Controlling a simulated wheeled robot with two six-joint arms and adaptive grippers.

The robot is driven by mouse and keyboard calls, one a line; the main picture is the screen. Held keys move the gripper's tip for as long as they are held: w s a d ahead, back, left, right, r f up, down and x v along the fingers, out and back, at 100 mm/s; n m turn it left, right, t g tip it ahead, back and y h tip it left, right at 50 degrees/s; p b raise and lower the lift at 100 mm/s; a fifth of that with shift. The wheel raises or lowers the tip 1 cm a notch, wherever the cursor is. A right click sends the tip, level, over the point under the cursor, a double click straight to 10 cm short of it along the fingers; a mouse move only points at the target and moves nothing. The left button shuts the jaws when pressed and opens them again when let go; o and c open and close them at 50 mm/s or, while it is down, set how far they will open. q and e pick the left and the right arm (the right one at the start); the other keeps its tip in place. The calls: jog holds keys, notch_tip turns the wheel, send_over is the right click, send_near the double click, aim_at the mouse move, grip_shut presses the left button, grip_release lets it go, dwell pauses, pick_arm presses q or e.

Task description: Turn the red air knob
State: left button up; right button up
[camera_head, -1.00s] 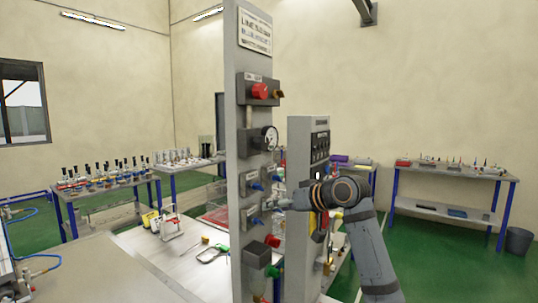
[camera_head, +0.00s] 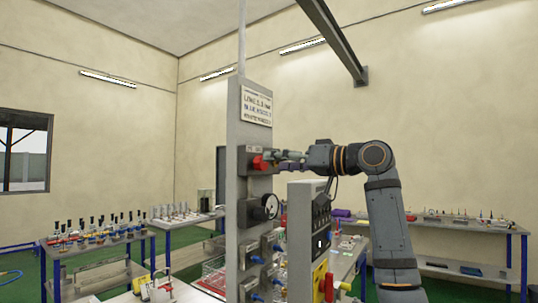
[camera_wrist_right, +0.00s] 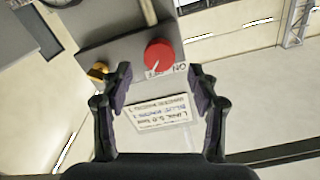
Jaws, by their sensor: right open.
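The red air knob (camera_head: 260,163) is on a grey box near the top of the upright grey panel (camera_head: 236,130). In the right wrist view the round red knob (camera_wrist_right: 159,56) has a white mark line and sits above and between my fingers, with "ON" lettering beside it. My right gripper (camera_head: 284,158) is level with the knob, just to its right in the head view. In the right wrist view its two fingers (camera_wrist_right: 158,88) are spread apart with nothing between them. I cannot tell how far the fingertips are from the knob. My left gripper is not seen.
A yellow-brown fitting (camera_wrist_right: 97,72) sits on the same box, beside the knob. A white sign (camera_head: 257,107) is above the box, and a round gauge (camera_head: 271,206) below it. A second grey panel (camera_head: 306,230) stands close on the right, under my right arm.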

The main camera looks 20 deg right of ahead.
aim_at(264, 163)
jog(key=p+x, duration=0.1)
jog(key=x, duration=0.2)
jog(key=shift+w+a, duration=0.2)
jog(key=shift+w, duration=0.1)
jog(key=c, duration=1.2)
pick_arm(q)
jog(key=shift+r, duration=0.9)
pick_arm(e)
jog(key=shift+o, duration=0.2)
pick_arm(q)
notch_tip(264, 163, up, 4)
jog(key=p, duration=0.3)
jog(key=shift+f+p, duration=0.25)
jog(key=shift+p, duration=0.05)
pick_arm(e)
jog(key=n, duration=1.7)
jog(key=shift+s+a+f+n, duration=0.1)
jog(key=shift+s+n, duration=0.05)
jog(key=shift+n, duration=0.25)
